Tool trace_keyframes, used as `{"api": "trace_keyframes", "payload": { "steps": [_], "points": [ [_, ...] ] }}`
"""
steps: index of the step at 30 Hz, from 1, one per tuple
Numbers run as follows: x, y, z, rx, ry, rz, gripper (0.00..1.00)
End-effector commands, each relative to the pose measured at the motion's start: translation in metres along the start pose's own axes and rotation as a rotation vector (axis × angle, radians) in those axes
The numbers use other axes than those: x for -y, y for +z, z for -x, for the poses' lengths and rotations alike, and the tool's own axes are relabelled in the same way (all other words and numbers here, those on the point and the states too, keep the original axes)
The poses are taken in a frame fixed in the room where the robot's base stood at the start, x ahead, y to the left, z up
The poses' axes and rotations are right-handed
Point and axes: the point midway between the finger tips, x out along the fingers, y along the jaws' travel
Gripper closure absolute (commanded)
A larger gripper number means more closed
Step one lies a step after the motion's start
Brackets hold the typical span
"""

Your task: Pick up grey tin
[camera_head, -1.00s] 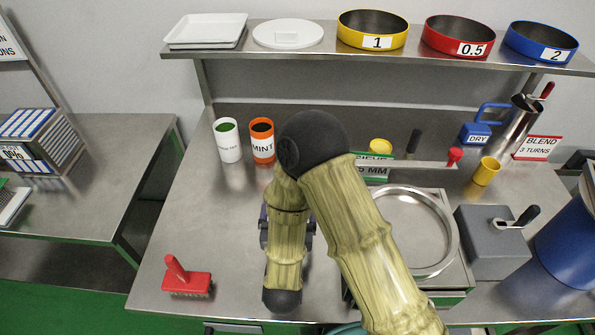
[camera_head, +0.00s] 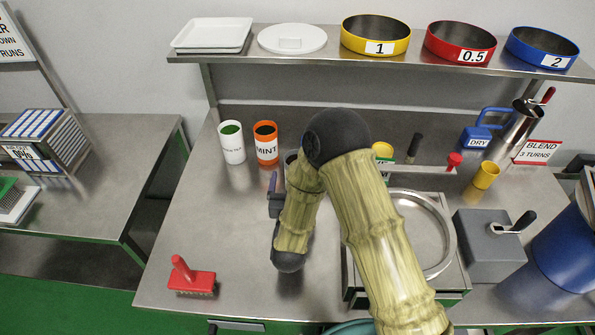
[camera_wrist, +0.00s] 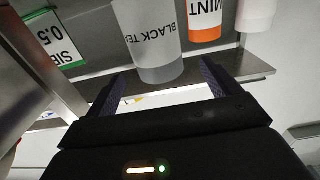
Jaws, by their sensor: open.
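The grey tin (camera_wrist: 150,40), with BLACK TEA lettering, shows large at the top of the wrist view, where it appears upside down. It is ahead of my open gripper (camera_wrist: 158,84), roughly in line with the gap between the fingers. I cannot tell if any part of it is between them. In the head view only a bit of the tin's dark rim (camera_head: 291,157) shows, right of the orange tin; my arm hides the rest. My gripper (camera_head: 273,192) is partly hidden behind my arm there, in front of the row of tins.
The orange MINT tin (camera_head: 266,143) and white tin (camera_head: 231,142) stand left of the grey tin. A red brush (camera_head: 190,278) lies at the front left. A round metal sieve pan (camera_head: 448,228) is right of my arm.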

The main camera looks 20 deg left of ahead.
Motion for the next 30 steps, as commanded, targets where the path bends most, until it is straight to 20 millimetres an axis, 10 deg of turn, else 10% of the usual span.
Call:
{"api": "trace_keyframes", "payload": {
  "steps": [30],
  "points": [
    [-0.003, -0.006, -0.082, 0.0, 0.003, 0.001, 0.11]
  ]
}}
